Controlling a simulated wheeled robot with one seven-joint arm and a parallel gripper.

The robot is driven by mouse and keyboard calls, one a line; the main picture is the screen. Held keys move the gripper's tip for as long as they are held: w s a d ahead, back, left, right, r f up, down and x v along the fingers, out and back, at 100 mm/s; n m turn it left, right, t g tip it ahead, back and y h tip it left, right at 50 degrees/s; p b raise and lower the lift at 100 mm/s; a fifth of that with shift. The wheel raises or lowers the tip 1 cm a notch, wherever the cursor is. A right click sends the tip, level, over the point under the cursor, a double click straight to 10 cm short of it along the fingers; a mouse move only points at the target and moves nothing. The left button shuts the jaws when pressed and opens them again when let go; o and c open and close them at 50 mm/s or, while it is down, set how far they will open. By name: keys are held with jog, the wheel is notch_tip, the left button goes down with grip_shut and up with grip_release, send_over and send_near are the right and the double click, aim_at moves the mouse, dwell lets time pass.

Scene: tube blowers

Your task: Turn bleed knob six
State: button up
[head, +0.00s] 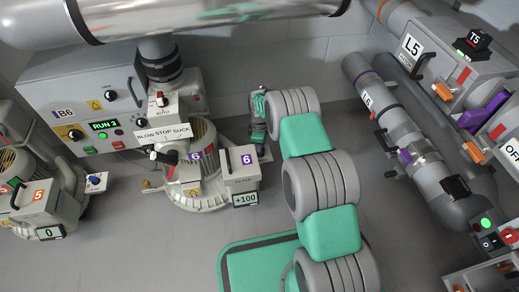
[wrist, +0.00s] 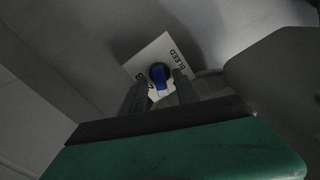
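The bleed knob six, a blue bar on a dark round base, shows in the wrist view (wrist: 159,76). It sits on a white plate (wrist: 150,59) marked BLEED. My gripper (wrist: 158,86) is open, with one dark finger at each side of the knob in that picture. I cannot tell whether the fingers touch it or how far off it is. In the head view my gripper (head: 260,150) points down just behind the grey filter box of blower six (head: 240,185). Knob six is hidden there, and the fingertips are hardly visible.
Blower six (head: 195,165) stands left of my gripper, with a BLOW STOP SUCK lever plate (head: 163,134) above. Blower five (head: 40,205), with its own blue knob (head: 96,180), is at far left. Tubes (head: 400,130) and control boxes fill the right. Grey floor (head: 130,250) is free at lower left.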

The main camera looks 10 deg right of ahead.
grip_shut()
dwell(0.3)
dwell(0.3)
